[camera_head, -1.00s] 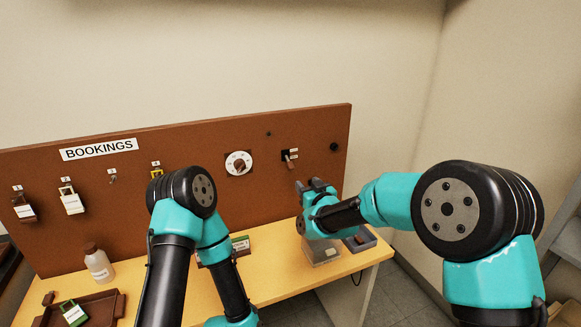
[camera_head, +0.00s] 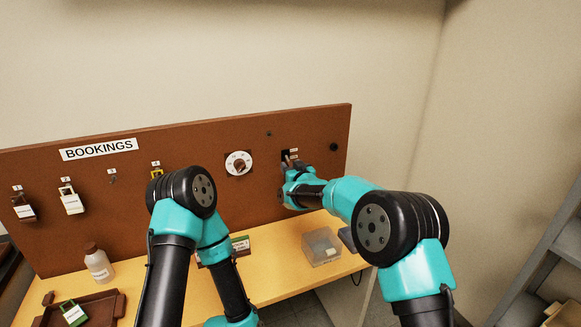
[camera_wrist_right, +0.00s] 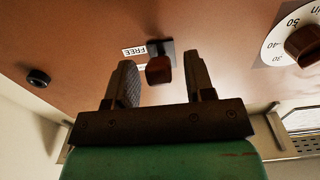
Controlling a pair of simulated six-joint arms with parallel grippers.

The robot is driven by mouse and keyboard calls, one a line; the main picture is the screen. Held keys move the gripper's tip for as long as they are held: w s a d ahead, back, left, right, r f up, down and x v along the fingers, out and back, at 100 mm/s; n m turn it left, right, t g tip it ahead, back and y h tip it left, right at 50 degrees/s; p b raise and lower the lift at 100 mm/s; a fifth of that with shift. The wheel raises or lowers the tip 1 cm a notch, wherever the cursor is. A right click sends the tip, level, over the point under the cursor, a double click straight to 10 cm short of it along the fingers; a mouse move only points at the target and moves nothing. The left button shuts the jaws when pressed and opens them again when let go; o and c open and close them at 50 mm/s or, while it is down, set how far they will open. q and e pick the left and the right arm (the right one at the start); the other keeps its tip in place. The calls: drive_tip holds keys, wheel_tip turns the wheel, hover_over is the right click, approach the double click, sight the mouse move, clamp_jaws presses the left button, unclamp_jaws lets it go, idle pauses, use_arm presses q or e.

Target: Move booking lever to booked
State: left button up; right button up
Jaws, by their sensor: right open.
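The booking lever (camera_wrist_right: 159,70) has a brown handle on a dark plate on the brown board (camera_head: 60,225). In the right wrist view it lies between the two fingers of my open right gripper (camera_wrist_right: 158,85), near the fingertips, with a gap on each side. A "FREE" label (camera_wrist_right: 134,51) is beside the lever plate; a second label is mostly hidden behind the handle. In the head view my right gripper (camera_head: 291,165) is in front of the lever plate (camera_head: 286,154) and covers most of the lever. My left arm stands at the middle; its gripper is not visible.
A white dial (camera_head: 232,158) with a brown knob is left of the lever; it also shows in the wrist view (camera_wrist_right: 275,50). A black knob (camera_head: 334,147) is to the right. A clear box (camera_head: 321,246) stands on the yellow table (camera_head: 275,278) below. Padlocks hang at the far left.

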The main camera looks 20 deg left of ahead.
drive_tip(key=shift+w+a, duration=0.3)
drive_tip(key=shift+w, duration=0.1)
drive_tip(key=shift+c, duration=0.2)
clamp_jaws()
